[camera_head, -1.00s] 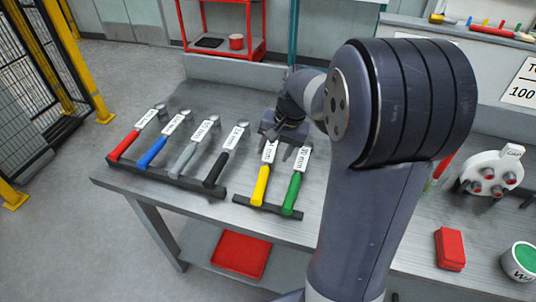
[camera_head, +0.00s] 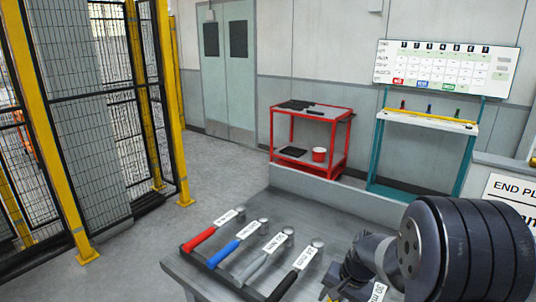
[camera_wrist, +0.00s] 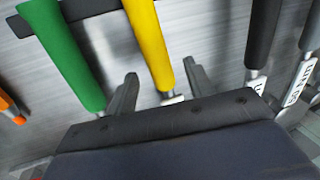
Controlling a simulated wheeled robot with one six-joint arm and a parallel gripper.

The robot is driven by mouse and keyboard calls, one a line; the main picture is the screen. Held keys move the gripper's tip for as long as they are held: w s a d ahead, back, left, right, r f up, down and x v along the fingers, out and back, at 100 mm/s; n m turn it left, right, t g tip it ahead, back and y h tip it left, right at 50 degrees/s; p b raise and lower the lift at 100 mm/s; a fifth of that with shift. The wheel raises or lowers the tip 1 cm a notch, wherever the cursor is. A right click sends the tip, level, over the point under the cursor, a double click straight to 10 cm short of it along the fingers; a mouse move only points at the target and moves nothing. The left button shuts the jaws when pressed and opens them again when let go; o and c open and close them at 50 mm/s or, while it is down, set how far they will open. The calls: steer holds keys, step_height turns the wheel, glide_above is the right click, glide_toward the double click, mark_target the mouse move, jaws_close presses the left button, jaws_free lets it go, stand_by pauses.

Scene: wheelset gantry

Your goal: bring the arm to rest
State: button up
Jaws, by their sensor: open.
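My arm fills the lower right of the head view, and my gripper (camera_head: 343,284) shows there only in part, low over the grey bench (camera_head: 300,199). In the wrist view my gripper (camera_wrist: 160,84) has its two fingers apart with nothing held. The yellow-handled tool (camera_wrist: 148,40) appears between the fingers, and the green-handled tool (camera_wrist: 68,55) is to their left. I cannot tell how far the fingers are above them. Red (camera_head: 201,239), blue (camera_head: 224,252), grey (camera_head: 253,268) and black (camera_head: 284,286) handled tools lie in a row left of my arm.
A red cart (camera_head: 345,160) and a teal stand (camera_head: 462,150) are behind the bench. A mesh fence with yellow posts (camera_head: 173,100) stands at the left. The floor (camera_head: 225,175) between fence and cart is clear.

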steer(key=shift+x, duration=1.1)
steer(key=shift+r+p, duration=0.25)
steer(key=shift+p, duration=0.05)
steer(key=shift+r, duration=0.1)
